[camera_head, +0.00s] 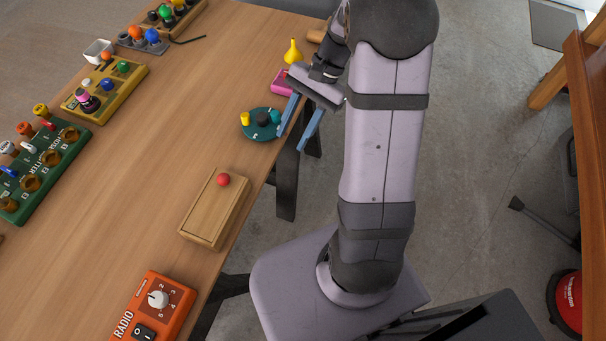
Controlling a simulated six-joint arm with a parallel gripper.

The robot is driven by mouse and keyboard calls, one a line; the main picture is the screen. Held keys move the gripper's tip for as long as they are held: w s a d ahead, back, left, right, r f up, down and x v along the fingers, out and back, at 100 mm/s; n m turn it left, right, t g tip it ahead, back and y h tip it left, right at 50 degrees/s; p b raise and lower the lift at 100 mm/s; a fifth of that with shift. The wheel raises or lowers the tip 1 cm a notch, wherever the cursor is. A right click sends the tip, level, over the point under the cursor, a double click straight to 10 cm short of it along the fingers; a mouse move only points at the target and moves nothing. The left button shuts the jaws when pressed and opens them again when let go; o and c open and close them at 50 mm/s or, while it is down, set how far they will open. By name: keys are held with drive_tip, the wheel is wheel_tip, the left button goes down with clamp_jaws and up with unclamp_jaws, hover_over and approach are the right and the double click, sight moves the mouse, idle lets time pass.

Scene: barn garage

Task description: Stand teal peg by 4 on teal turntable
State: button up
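The teal turntable (257,133) lies flat near the table's right edge, with a dark knob (263,119) in its middle. A yellow peg (245,119) stands on its left side. The teal peg (275,116) shows at its right side, close to my gripper's left finger; I cannot tell whether they touch. Small pale marks show on the turntable's rim, too small to read, so the 4 cannot be made out. My gripper (291,142) is just right of the turntable, with its two blue fingers apart and nothing seen between them.
A pink box (281,82) and a yellow flask-like thing (293,52) stand behind the turntable. A wooden box with a red ball knob (223,180) and an orange radio panel (157,305) are nearer. Several toy panels line the left. The table's middle is clear.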

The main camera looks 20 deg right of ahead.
drive_tip(key=s+a+f+n+t+h, duration=0.1)
drive_tip(key=s+a+n+t+h, duration=0.1)
drive_tip(key=s+n+h, duration=0.4)
drive_tip(key=s+a+n, duration=0.1)
drive_tip(key=s+n, duration=0.4)
drive_tip(key=shift+s+f+n, duration=0.2)
drive_tip(key=shift+f+n, duration=0.1)
wheel_tip(320, 180, up, 6)
drive_tip(key=p, duration=0.6)
drive_tip(key=shift+c, duration=0.4)
